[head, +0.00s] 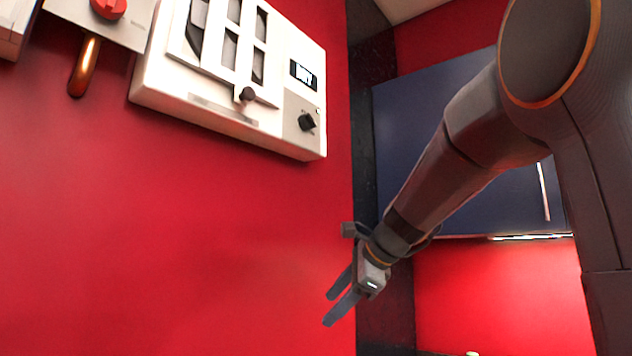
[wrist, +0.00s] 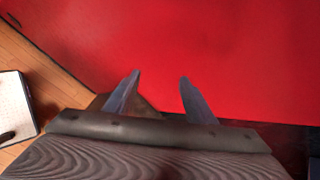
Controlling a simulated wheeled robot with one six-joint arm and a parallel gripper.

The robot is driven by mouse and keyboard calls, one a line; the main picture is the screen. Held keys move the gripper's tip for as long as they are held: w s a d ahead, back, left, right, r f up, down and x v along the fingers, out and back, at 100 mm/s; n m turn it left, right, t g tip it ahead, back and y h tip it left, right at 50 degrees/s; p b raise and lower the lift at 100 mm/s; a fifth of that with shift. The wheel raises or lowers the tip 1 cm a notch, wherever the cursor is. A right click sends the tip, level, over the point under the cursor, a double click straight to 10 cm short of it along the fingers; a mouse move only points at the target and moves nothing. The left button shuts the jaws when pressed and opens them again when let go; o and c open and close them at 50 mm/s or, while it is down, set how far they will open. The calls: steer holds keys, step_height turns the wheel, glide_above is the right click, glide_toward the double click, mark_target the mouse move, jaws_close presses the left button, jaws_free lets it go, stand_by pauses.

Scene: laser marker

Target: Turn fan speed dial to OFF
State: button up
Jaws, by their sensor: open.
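A white wall-mounted control box (head: 238,117) hangs at the top left in the head view. A small black dial (head: 306,122) sits on its grey lower right panel, below a small lit display (head: 302,74). I cannot read the marks around the dial. My gripper (head: 338,308) is open and empty, below and to the right of the box, well apart from the dial. In the wrist view my gripper's two fingers (wrist: 157,92) are spread before the red wall.
A grey panel with a red knob (head: 108,7) and a copper pipe (head: 78,68) are left of the box. A dark blue cabinet (head: 460,160) is behind my arm. The red wall (head: 150,240) below the box is clear. A white object (wrist: 15,105) lies left in the wrist view.

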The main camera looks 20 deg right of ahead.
step_height(320, 180, up, 20)
steer(key=d+m+t+y, duration=0.2)
steer(key=m+t, duration=0.2)
steer(key=m, duration=0.1)
steer(key=m+t+y+b, duration=0.1)
steer(key=m+t+y, duration=0.1)
steer(key=m+y, duration=0.15)
glide_toward(313, 120)
steer(key=x, duration=0.2)
steer(key=shift+y, duration=0.25)
steer(key=p+x, duration=0.1)
steer(key=x, duration=0.6)
steer(key=shift+w+f, duration=0.1)
steer(key=shift+f, duration=0.05)
steer(key=c, duration=1)
